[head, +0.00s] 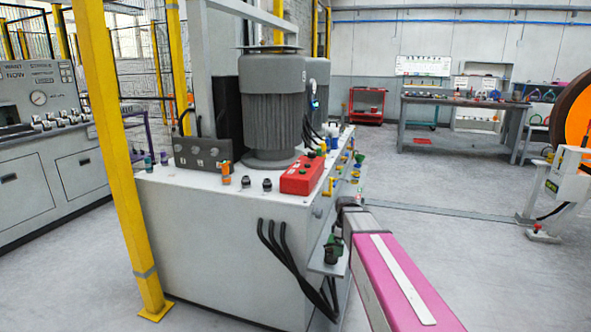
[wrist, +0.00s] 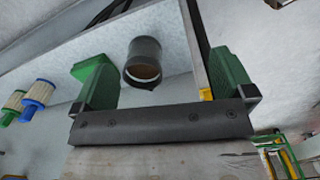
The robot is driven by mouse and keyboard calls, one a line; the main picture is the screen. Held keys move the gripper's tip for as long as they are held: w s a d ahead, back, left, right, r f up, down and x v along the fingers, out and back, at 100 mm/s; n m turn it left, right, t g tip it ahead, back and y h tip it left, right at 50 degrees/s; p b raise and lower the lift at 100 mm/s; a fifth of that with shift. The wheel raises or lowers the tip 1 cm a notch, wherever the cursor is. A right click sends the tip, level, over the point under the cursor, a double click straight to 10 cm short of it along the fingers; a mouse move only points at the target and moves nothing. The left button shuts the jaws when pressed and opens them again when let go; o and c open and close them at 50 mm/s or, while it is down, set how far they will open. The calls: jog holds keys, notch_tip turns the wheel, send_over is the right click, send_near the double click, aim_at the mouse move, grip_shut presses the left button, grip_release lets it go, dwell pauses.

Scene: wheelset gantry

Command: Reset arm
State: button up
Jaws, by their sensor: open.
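My gripper (wrist: 160,72) shows in the wrist view with its two green fingers spread wide apart. A dark, round, cup-like fitting (wrist: 142,62) on a pale surface appears between the fingers, with gaps on both sides. I cannot tell how far it is from the fingertips. In the head view my pink arm reaches from the lower right to the right side of the grey-white machine cabinet (head: 225,240).
A red control box (head: 301,175) and a large grey motor (head: 273,110) stand on the cabinet. Black hoses (head: 285,255) hang down its front. A yellow post (head: 118,150) stands at the left. The floor (head: 450,240) to the right is mostly clear, before a workbench (head: 465,107).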

jog(key=s+f+m, duration=0.3)
jog(key=s+m, duration=0.3)
jog(key=s, duration=0.3)
jog(key=s+f+m, duration=0.3)
jog(key=s+m, duration=0.3)
jog(key=s, duration=0.3)
jog(key=shift+s+m, duration=0.3)
